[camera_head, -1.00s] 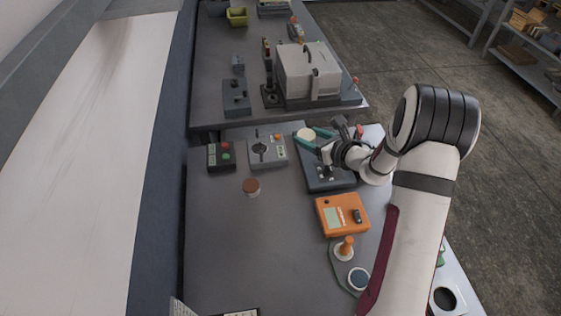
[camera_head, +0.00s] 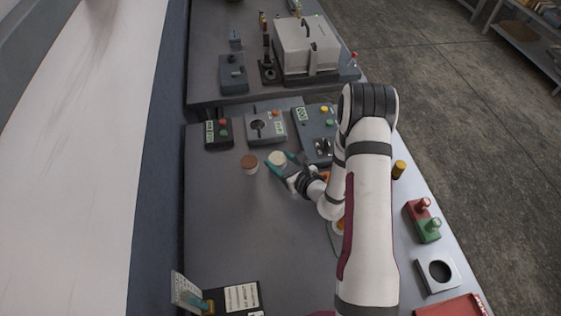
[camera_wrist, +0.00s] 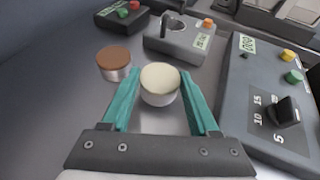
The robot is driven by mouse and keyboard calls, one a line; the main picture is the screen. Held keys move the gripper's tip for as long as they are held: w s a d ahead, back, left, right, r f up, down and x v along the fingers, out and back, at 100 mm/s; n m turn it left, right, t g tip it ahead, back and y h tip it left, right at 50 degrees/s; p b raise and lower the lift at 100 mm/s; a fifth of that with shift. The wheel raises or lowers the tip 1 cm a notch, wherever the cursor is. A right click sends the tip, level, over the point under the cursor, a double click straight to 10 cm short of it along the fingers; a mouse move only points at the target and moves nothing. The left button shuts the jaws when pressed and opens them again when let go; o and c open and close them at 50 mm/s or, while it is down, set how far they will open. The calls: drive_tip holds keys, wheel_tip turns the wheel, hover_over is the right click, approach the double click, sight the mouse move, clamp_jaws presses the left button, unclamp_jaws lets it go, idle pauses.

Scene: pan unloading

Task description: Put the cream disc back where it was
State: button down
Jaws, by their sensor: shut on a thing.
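The cream disc (camera_head: 278,158) is a short silver-sided cylinder with a cream top. It also shows in the wrist view (camera_wrist: 160,80). My gripper (camera_head: 281,162) has teal fingers shut on it, one on each side (camera_wrist: 163,92). It is over the left-middle of the bench; its exact height is hard to tell. A brown-topped disc (camera_head: 249,167) stands just left of it, apart, and also shows in the wrist view (camera_wrist: 114,65).
A plate with a round hole (camera_head: 456,282) lies front right.

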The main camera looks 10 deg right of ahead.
drive_tip(key=shift+f, duration=0.4)
drive_tip(key=shift+c, duration=0.7)
unclamp_jaws()
drive_tip(key=shift+f, duration=0.15)
